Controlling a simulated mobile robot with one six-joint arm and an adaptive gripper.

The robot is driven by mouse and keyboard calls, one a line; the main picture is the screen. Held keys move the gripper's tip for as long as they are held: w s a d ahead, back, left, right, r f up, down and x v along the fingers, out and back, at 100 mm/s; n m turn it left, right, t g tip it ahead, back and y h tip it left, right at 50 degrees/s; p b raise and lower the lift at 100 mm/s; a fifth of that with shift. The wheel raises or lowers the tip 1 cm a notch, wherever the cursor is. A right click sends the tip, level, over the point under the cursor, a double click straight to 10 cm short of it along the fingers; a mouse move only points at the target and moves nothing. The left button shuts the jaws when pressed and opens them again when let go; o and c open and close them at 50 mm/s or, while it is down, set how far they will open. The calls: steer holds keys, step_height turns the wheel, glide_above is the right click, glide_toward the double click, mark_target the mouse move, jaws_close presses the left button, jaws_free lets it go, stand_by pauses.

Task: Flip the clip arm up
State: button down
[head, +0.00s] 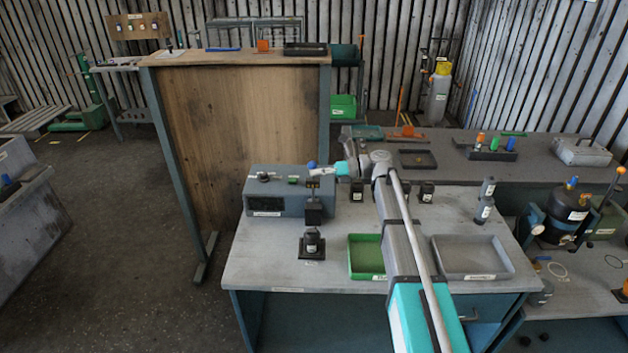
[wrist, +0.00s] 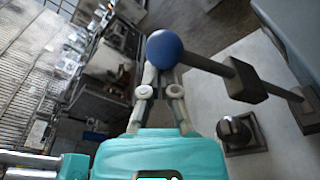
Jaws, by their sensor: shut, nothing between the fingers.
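The grey housing box (head: 275,203) stands at the left of the workbench. A dark lever, which I take to be the clip arm (wrist: 208,66), ends in a blue ball (wrist: 165,49). Its rod runs right from the ball to a dark block (wrist: 248,82) in the wrist view. The blue ball also shows in the head view (head: 311,164), above the housing's right end. My gripper (wrist: 160,72) is shut and empty, its fingertips right at the ball. I cannot tell whether they touch it. In the head view my gripper (head: 323,171) is just right of the ball.
A green tray (head: 354,268) and a grey tray (head: 510,265) lie on the bench. A dark round-topped part (head: 312,243) stands on a base at front left. Several small black blocks stand behind the trays. A wooden panel (head: 240,130) rises behind the housing.

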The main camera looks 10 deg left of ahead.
steer(key=w+r+p, duration=0.1)
steer(key=w+r, duration=0.1)
steer(key=w, duration=0.5)
steer(key=shift+w+a+r+p, duration=0.15)
steer(key=shift+w+a+p, duration=0.2)
steer(key=shift+a, duration=0.1)
steer(key=shift+w+r, duration=0.1)
steer(key=shift+w, duration=0.05)
steer(key=shift+w+d, duration=0.1)
steer(key=shift+d, duration=0.1)
steer(key=f+v, duration=0.1)
steer(key=v, duration=0.8)
steer(key=shift+s+d, duration=0.25)
steer(key=shift+d, duration=0.1)
